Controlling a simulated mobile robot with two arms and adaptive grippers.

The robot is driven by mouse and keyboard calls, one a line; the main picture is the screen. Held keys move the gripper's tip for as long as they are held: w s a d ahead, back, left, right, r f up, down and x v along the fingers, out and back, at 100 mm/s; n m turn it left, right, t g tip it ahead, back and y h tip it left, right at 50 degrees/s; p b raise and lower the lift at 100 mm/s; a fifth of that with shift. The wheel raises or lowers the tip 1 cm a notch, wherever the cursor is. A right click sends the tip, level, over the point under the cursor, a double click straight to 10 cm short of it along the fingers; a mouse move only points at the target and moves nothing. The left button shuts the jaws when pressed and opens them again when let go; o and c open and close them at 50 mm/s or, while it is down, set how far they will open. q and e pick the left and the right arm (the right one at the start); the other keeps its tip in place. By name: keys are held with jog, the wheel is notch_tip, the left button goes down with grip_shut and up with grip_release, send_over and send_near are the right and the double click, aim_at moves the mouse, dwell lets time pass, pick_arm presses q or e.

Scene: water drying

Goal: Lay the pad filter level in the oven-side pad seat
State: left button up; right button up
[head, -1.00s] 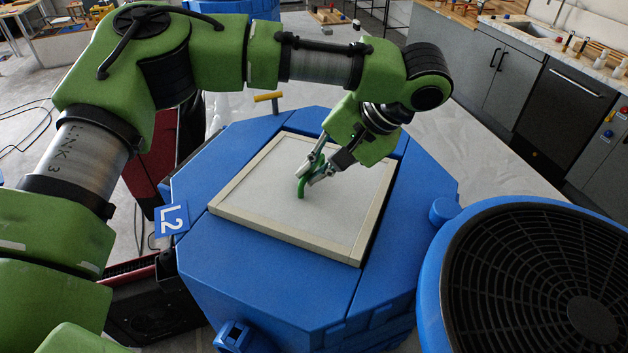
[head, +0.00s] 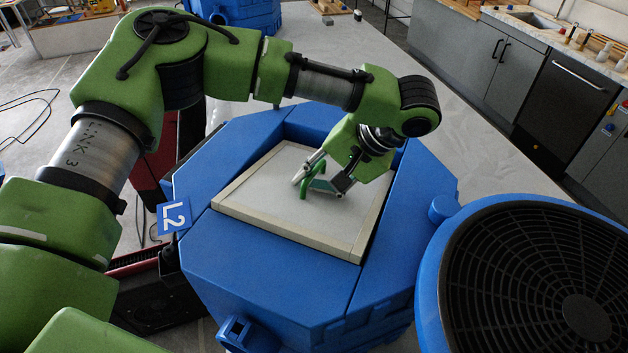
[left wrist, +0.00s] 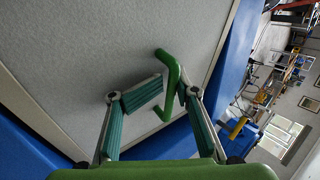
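The pad filter (head: 245,188) is a square, pale grey pad in a cream frame. It lies in the recess on top of the blue octagonal housing (head: 250,255), with blue rim around it. I cannot tell whether it is fully level. A green handle (head: 305,187) stands up from its middle. My left gripper (head: 312,177) is at this handle with its fingers spread apart. In the left wrist view the green handle (left wrist: 174,85) shows between the two fingers, close to the right one, and the pad surface fills the upper left. My right gripper is not in view.
A blue round unit with a black grille (head: 530,275) stands at the right, close to the housing. An L2 sign (head: 174,216) is at the housing's left. Grey cabinets (head: 500,70) line the back right. Pale floor (head: 480,140) is clear between them.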

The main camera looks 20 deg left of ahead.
pick_arm(q)
jog(key=shift+f, duration=0.1)
jog(key=shift+d+r+b, duration=0.4)
jog(key=shift+d+b, duration=0.05)
jog(key=b+v, duration=0.3)
jog(key=v, duration=0.8)
jog(key=shift+r, duration=0.2)
jog(key=shift+a, duration=0.1)
